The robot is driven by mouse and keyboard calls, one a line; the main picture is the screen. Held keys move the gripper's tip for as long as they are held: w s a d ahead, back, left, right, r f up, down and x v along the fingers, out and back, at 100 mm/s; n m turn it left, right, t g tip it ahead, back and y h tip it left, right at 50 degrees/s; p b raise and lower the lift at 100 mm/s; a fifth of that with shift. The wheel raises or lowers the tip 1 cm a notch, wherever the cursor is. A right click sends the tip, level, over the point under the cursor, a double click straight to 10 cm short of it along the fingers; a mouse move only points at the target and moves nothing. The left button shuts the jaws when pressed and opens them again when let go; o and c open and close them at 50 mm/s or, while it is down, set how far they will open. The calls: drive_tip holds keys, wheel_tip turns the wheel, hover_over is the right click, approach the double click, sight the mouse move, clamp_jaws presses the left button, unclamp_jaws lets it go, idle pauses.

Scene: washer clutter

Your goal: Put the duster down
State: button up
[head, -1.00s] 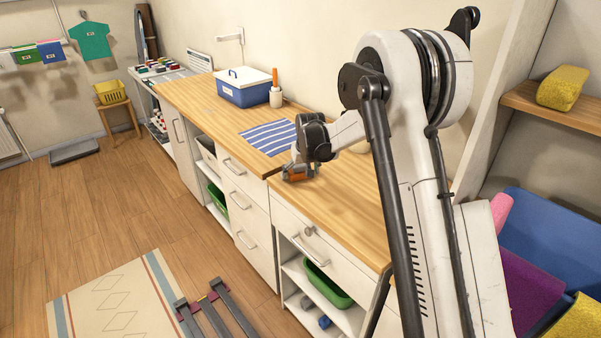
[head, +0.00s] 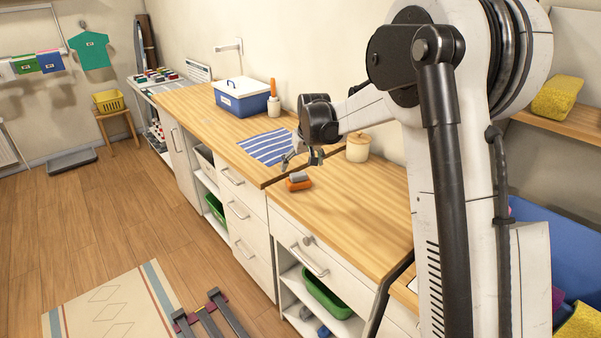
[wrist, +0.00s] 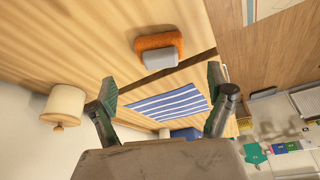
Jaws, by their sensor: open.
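The duster (head: 298,181), orange with a grey top part, lies on the wooden counter (head: 345,205) near its front edge, close to a seam in the top. In the wrist view the duster (wrist: 159,50) lies beyond the fingertips, apart from them. My gripper (head: 302,160) is open and empty, a little above the counter and just behind the duster. In the wrist view both fingers of my gripper (wrist: 160,88) are spread wide with nothing between them.
A blue-striped cloth (head: 267,147) lies left of my gripper. A lidded wooden jar (head: 358,147) stands to its right by the wall. A blue box with a white lid (head: 241,97) and a cup with an orange-handled tool (head: 274,104) stand farther back.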

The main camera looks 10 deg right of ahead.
drive_tip(key=s+r+t, duration=0.1)
drive_tip(key=s+r, duration=0.6)
drive_tip(key=s, duration=0.4)
drive_tip(key=s+r, duration=0.7)
drive_tip(key=s, duration=0.4)
drive_tip(key=s+f, duration=0.2)
drive_tip(key=s, duration=0.9)
drive_tip(key=s+f+m+t, duration=0.1)
drive_tip(key=s+f, duration=0.2)
drive_tip(key=s, duration=0.8)
drive_tip(key=shift+s+a+t, duration=0.15)
drive_tip(key=shift+s+t, duration=0.15)
drive_tip(key=shift+s, duration=0.05)
drive_tip(key=shift+c, duration=0.3)
drive_tip(key=c, duration=0.5)
